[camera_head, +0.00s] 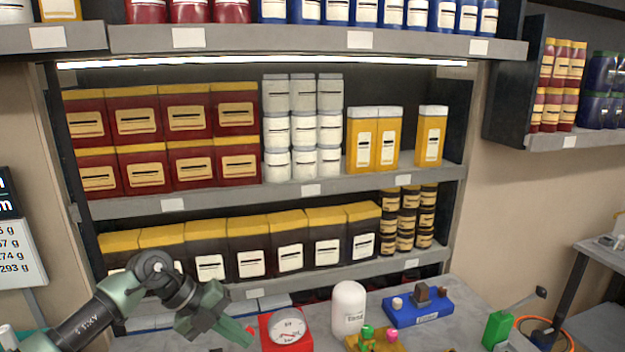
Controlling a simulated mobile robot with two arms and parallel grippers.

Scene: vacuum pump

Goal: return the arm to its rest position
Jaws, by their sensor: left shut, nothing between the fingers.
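My left arm (120,300) comes in from the lower left. My left gripper (238,334) is shut and empty, with its green fingers pointing down and right above the workbench. In the picture its tips are just left of a red block with a round white dial gauge (287,329); I cannot tell whether they touch it. My right gripper is not in view.
On the bench (465,295) stand a white cylinder (348,308), a blue base with small parts (418,306), a yellow base with green and pink knobs (375,342) and a green object (496,330). Shelves (290,190) of boxes and jars rise behind.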

